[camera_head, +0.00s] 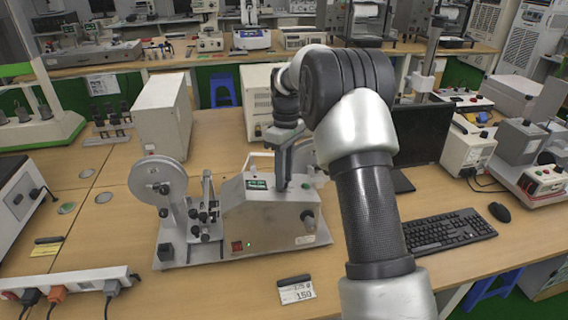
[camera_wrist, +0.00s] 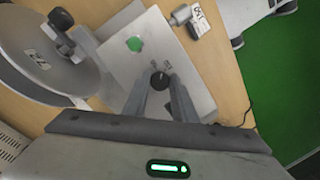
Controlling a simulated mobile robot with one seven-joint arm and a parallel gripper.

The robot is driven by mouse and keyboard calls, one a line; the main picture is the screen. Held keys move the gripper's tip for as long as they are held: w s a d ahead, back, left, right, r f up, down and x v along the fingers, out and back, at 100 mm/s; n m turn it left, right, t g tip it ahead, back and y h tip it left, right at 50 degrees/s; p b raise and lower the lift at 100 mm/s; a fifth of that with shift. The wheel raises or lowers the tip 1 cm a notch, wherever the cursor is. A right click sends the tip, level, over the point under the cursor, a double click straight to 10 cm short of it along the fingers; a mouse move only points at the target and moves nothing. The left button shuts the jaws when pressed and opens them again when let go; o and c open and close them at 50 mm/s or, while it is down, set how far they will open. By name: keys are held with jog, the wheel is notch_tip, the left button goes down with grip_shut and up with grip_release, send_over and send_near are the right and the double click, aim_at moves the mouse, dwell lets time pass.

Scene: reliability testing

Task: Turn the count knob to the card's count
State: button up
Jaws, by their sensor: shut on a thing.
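The counting machine (camera_head: 265,212) is a grey sloped box on a base plate, with a lit green display (camera_head: 258,183) on its upper left. The count knob (camera_wrist: 160,79) is small, round and dark with a pale mark. It sits on the machine's top panel between my fingertips in the wrist view. My gripper (camera_head: 282,187) is shut on it from above; the gripper and arm hide the knob in the head view. The card (camera_head: 297,291) lies on the table in front of the machine and appears to read 150. The digits on the display are not legible.
A white power strip (camera_head: 62,283) lies at front left. A keyboard (camera_head: 445,231) and monitor (camera_head: 420,135) are to the right. Table around the card is clear.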

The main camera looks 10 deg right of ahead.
jog(key=m+p, duration=0.2)
jog(key=m, duration=0.1)
jog(key=m+y+p, duration=0.1)
jog(key=m+p, duration=0.1)
jog(key=m, duration=0.1)
jog(key=shift+r+g, duration=0.15)
jog(key=shift+g, duration=0.25)
jog(key=m+p, duration=0.1)
jog(key=m, duration=0.2)
jog(key=shift+d+m+y+p, duration=0.1)
jog(key=shift+m+y+p, duration=0.2)
jog(key=shift+m+y, duration=0.1)
jog(key=shift+m+y+p, duration=0.35)
jog(key=shift+m+y, duration=0.05)
jog(key=shift+m, duration=1.3)
jog(key=o, duration=1)
jog(key=shift+o, duration=0.2)
jog(key=shift+w+d, duration=0.1)
